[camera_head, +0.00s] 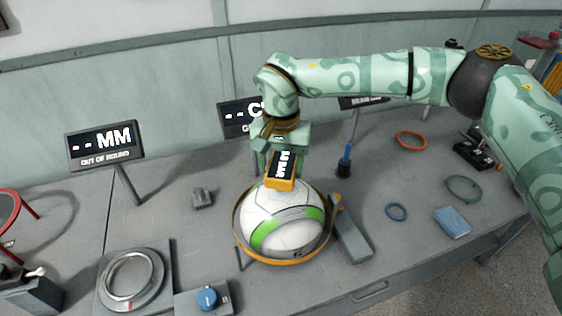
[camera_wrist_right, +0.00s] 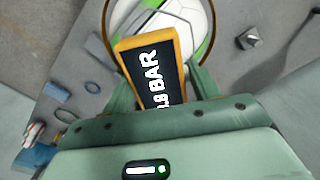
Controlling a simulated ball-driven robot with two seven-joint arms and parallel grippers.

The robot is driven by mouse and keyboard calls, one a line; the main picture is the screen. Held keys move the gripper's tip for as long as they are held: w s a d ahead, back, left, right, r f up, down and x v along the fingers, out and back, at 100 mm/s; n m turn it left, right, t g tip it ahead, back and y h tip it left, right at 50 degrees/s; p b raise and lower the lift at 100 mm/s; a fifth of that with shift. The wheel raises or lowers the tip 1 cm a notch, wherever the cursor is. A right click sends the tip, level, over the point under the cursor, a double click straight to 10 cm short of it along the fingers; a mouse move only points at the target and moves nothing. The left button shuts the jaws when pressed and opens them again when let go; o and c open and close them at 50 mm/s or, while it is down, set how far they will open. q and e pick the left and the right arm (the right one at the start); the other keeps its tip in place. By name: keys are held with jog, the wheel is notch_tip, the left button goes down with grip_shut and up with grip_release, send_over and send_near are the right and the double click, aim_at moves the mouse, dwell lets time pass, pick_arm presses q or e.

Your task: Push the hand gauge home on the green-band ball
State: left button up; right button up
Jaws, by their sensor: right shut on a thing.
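The green-band ball (camera_head: 268,222), white with a bright green band, sits in an orange ring stand (camera_head: 285,262) on the grey table. The hand gauge (camera_head: 281,172) is an orange block with a dark display. My right gripper (camera_head: 277,155) is shut on it, above the top of the ball. In the right wrist view the gauge (camera_wrist_right: 152,75) reads "0.8 BAR" or similar between the fingers, with the ball (camera_wrist_right: 165,15) beyond it. The gauge's lower end and its contact with the ball are hidden. My left gripper is not in view.
A display marked "MM" (camera_head: 104,146) stands at the left, and another (camera_head: 238,117) behind the ball. A metal ring plate (camera_head: 133,279) and blue knob (camera_head: 207,297) lie in front. Coloured rings (camera_head: 411,140) and a blue block (camera_head: 452,222) lie at the right.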

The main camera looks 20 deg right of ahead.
jog(key=o, duration=1.2)
